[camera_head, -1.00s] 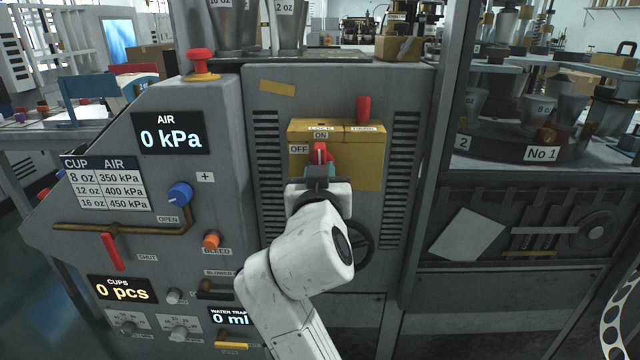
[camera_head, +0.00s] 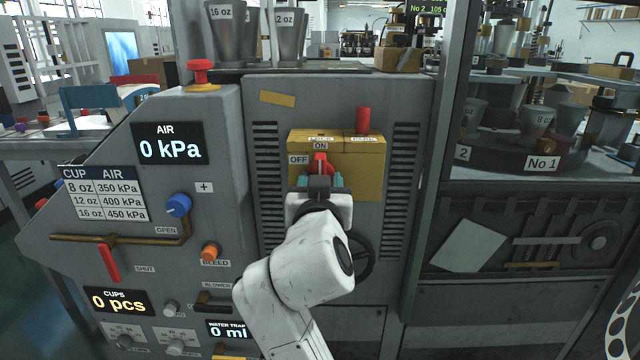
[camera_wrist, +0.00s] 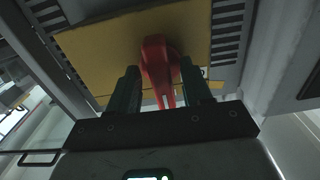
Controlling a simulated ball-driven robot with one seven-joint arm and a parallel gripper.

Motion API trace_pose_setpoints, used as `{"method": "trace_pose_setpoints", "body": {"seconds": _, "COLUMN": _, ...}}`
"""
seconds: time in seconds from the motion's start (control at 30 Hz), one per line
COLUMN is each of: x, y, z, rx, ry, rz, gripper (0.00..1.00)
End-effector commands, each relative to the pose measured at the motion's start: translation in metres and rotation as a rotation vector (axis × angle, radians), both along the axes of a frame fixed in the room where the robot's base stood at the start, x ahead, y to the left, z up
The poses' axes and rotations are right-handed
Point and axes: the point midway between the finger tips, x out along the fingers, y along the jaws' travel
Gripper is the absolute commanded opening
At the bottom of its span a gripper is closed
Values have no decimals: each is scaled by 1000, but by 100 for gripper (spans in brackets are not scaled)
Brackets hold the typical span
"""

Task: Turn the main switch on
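The main switch is a red handle (camera_head: 320,162) on a yellow box (camera_head: 365,170) on the grey machine front. An OFF label sits to its left and an ON label just above it. The handle appears upright, its pale-striped end toward ON. My gripper (camera_head: 320,183) is in front of the handle, its lower part hidden behind the gripper. In the wrist view my gripper (camera_wrist: 160,90) has its two dark fingers apart, one on each side of the red handle (camera_wrist: 158,62). I cannot tell whether either finger touches it.
A red knob (camera_head: 363,120) stands above the box's right side. Vent slots flank the box, and a dark handwheel (camera_head: 362,258) is below right. On the left panel are a blue knob (camera_head: 178,205), an orange knob (camera_head: 210,251), a red lever (camera_head: 108,263) and a display (camera_head: 170,143) reading 0 kPa.

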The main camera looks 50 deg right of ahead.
Motion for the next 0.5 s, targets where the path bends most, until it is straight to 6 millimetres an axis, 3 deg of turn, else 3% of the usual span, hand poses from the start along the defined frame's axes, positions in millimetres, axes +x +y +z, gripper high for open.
{"method": "trace_pose_setpoints", "body": {"seconds": 0.27, "x": -3, "y": 6, "z": 0, "rx": -1, "ry": 0, "rz": 3, "gripper": 49}}
{"method": "trace_pose_setpoints", "body": {"seconds": 0.5, "x": -27, "y": 36, "z": 0, "rx": -1, "ry": 0, "rz": 4, "gripper": 49}}
